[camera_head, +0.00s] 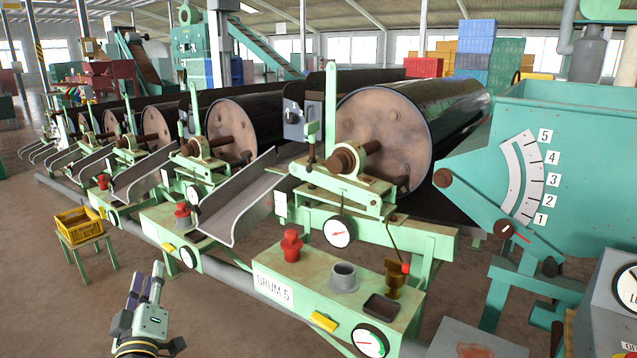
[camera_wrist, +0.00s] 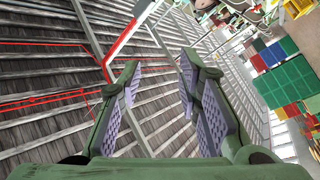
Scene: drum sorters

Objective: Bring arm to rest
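My gripper (camera_head: 146,284) shows at the lower left of the head view, held up over open floor in front of the drum machines. It points upward. In the wrist view my gripper (camera_wrist: 157,95) has its two green fingers with purple pads spread apart, with nothing between them. The wrist camera looks toward the ceiling and the far side of the hall. Most of my arm is outside the head view.
The green bench marked DRUM 5 (camera_head: 273,287) stands right of my gripper. A yellow crate (camera_head: 79,225) on a small stand is beyond it to the left. A teal hopper with a numbered scale (camera_head: 570,150) is at the right. Floor around my gripper is clear.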

